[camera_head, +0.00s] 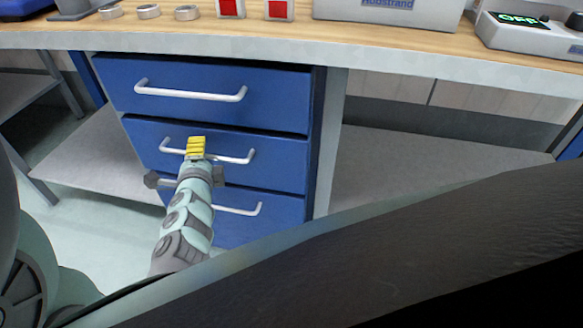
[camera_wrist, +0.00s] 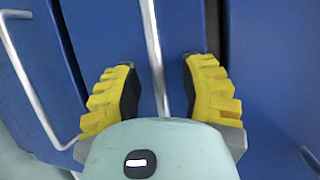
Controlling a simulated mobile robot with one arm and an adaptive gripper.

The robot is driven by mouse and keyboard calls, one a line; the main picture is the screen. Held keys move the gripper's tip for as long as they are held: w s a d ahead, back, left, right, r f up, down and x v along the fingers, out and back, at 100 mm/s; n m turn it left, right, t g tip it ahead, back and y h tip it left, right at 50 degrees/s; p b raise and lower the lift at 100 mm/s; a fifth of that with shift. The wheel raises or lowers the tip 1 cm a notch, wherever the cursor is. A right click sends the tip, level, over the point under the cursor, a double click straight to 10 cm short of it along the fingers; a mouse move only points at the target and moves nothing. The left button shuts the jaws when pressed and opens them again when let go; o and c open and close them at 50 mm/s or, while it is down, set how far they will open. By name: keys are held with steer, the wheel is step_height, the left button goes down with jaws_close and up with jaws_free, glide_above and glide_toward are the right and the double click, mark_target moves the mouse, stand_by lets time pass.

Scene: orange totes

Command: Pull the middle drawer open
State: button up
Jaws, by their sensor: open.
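The blue middle drawer (camera_head: 270,161) is in the cabinet under the bench, and its front looks flush with the drawers above and below. Its silver bar handle (camera_head: 235,160) runs across the front, partly hidden behind my gripper (camera_head: 196,147). In the wrist view my gripper (camera_wrist: 157,88) has its two yellow fingers apart, one on each side of the silver handle bar (camera_wrist: 154,50). The bar passes between the black finger pads with a gap on both sides. The fingers do not visibly touch it.
The top drawer (camera_head: 200,110) and bottom drawer (camera_head: 285,210) each have a similar handle. The wooden bench top (camera_head: 180,30) overhangs the cabinet and carries a grey box (camera_head: 385,14), rings and red-faced blocks. Grey shelves (camera_head: 420,165) stand on both sides.

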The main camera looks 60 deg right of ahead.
steer(key=shift+w+d+f, duration=0.15)
steer(key=shift+w+d, duration=0.05)
steer(key=shift+c, duration=0.3)
jaws_close()
stand_by(0.3)
